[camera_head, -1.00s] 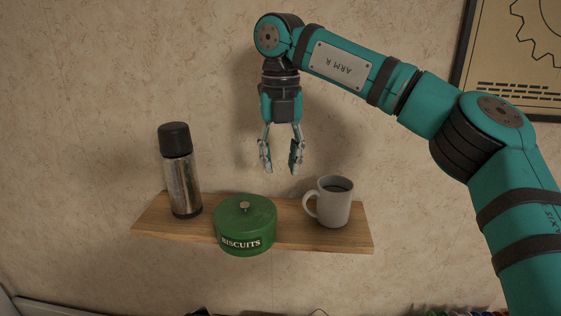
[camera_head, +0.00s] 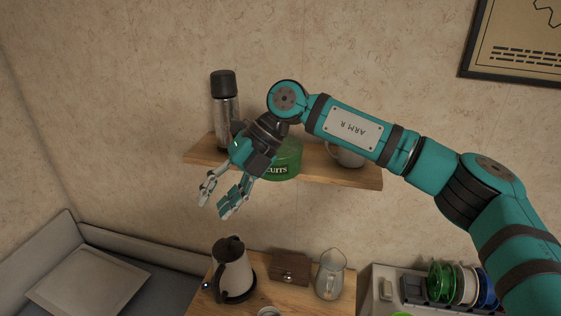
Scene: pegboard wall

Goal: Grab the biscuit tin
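The green biscuit tin (camera_head: 287,158) sits on the wooden wall shelf (camera_head: 205,152), between a flask and a mug. Its left part and some of its label are hidden behind my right gripper and wrist. My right gripper (camera_head: 214,200) is open and empty, its fingers spread and pointing down and left. In the picture the fingertips lie below and left of the tin, below the shelf's edge, apart from the tin. My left gripper is not in view.
A dark-capped steel flask (camera_head: 224,100) stands left of the tin. A grey mug (camera_head: 345,156) is partly behind my arm on the right.

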